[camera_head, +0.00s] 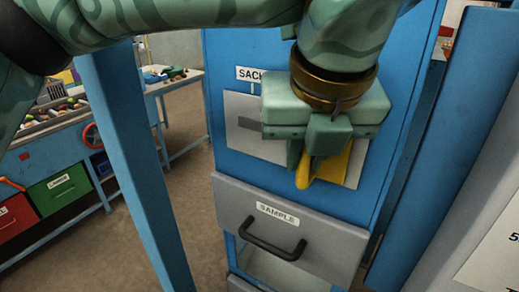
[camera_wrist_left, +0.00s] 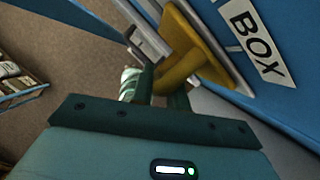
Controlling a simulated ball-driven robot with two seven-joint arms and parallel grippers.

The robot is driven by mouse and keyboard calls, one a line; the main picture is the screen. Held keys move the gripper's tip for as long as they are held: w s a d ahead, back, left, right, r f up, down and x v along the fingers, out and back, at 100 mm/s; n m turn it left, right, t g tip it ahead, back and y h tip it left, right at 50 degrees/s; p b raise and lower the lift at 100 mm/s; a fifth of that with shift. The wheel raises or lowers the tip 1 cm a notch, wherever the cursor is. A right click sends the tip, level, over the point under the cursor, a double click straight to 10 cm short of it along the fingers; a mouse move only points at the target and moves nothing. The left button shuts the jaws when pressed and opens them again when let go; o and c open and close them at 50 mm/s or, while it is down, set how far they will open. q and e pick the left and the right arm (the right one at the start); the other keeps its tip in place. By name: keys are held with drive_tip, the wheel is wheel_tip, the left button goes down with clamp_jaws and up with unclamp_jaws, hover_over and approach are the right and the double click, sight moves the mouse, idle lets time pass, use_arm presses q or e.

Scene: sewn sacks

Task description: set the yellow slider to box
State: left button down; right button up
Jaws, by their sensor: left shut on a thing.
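The yellow slider (camera_head: 332,166) shows partly below and behind my left gripper (camera_head: 312,160) on a grey plate on the blue cabinet. In the left wrist view the yellow slider (camera_wrist_left: 196,48) has a flat plate and a handle. My left gripper (camera_wrist_left: 160,85) is shut on that handle. The slider sits close to the white BOX label (camera_wrist_left: 257,42), which my gripper hides in the head view. The SACK label (camera_head: 250,74), partly covered, is above the left part of the grey plate (camera_head: 243,112). My right gripper is not in view.
A grey SAMPLE drawer (camera_head: 230,200) with a black handle (camera_head: 272,240) is below the plate. A blue post (camera_head: 130,160) stands at the left. A blue bench (camera_head: 65,140) with bins is beyond it. A blue panel (camera_head: 450,150) is close on the right.

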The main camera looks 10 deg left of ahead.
use_arm(q)
drive_tip(key=shift+s+d+r, duration=0.1)
drive_tip(key=shift+s+d, duration=0.05)
drive_tip(key=shift+d, duration=0.3)
drive_tip(key=c, duration=1.4)
unclamp_jaws()
drive_tip(key=shift+c, duration=0.2)
drive_tip(key=shift+o, duration=0.2)
drive_tip(key=shift+d, duration=0.2)
drive_tip(key=shift+a, duration=0.1)
drive_tip(key=p+v, duration=0.1)
drive_tip(key=v, duration=1.5)
